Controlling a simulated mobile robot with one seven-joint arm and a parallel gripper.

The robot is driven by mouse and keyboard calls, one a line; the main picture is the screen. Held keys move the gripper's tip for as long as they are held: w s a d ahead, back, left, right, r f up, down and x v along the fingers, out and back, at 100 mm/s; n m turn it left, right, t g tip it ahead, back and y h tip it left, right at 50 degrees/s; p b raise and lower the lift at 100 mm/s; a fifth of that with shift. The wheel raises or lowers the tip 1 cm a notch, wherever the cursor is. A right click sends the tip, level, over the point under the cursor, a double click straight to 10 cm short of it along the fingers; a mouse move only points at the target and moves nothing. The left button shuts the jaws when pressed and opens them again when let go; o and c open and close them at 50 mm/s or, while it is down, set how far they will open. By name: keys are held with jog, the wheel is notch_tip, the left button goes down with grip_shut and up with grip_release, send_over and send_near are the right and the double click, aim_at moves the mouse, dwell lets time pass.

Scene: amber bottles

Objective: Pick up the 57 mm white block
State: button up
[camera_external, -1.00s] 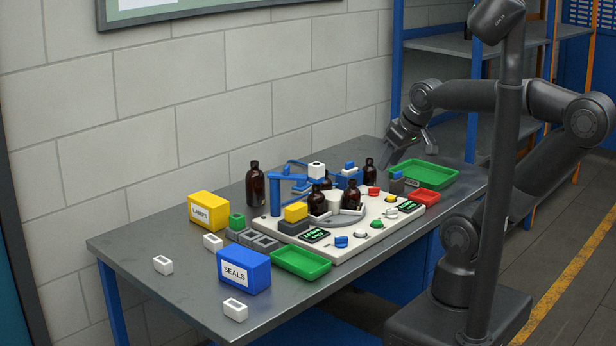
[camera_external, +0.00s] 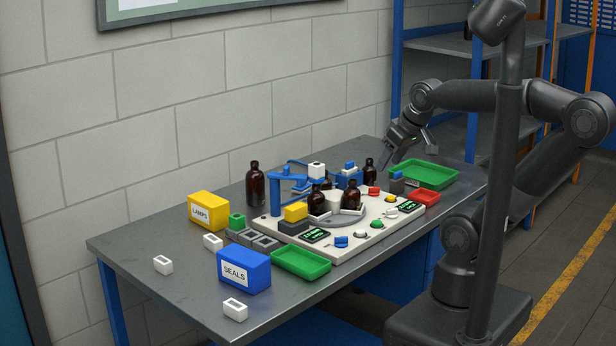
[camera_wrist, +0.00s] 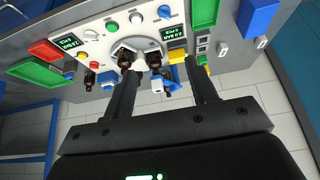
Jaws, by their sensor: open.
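Several small white blocks with dark openings show in the external view. One block (camera_external: 163,264) lies at the table's left end, another (camera_external: 213,242) near the yellow box, and a third (camera_external: 235,309) at the front edge by the blue box. A white piece (camera_external: 317,170) also sits on top of the blue fixture. I cannot tell which is 57 mm. My gripper (camera_external: 409,157) is open and empty above the table's far right end, well away from the loose blocks. In the wrist view my gripper (camera_wrist: 163,68) has its fingers spread, with the workstation beyond them.
The light panel (camera_external: 344,247) carries amber bottles (camera_external: 351,195), buttons and displays mid-table. A yellow LAMPS box (camera_external: 208,211), a blue SEALS box (camera_external: 244,270), green trays (camera_external: 301,263) and a red tray (camera_external: 425,196) surround it. The table's left end is mostly free; a wall stands behind.

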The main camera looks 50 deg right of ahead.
jog(key=w+a+g+y, duration=0.1)
jog(key=w+a+g, duration=0.1)
jog(key=w+a, duration=0.8)
jog(key=g+h, duration=0.1)
jog(key=g, duration=0.3)
send_over(232, 303)
notch_tip(232, 303, down, 18)
jog(key=f, duration=0.4)
jog(key=shift+s+a+f, duration=0.2)
jog(key=shift+s+f, duration=0.05)
jog(key=shift+s, duration=0.05)
jog(key=shift+w+d+f, duration=0.15)
jog(key=shift+w+f, duration=0.05)
jog(key=shift+f, duration=1.35)
jog(key=shift+w+d+f, duration=0.1)
jog(key=shift+w+f, duration=0.05)
jog(key=shift+f, duration=1.4)
jog(key=shift+c, duration=0.2)
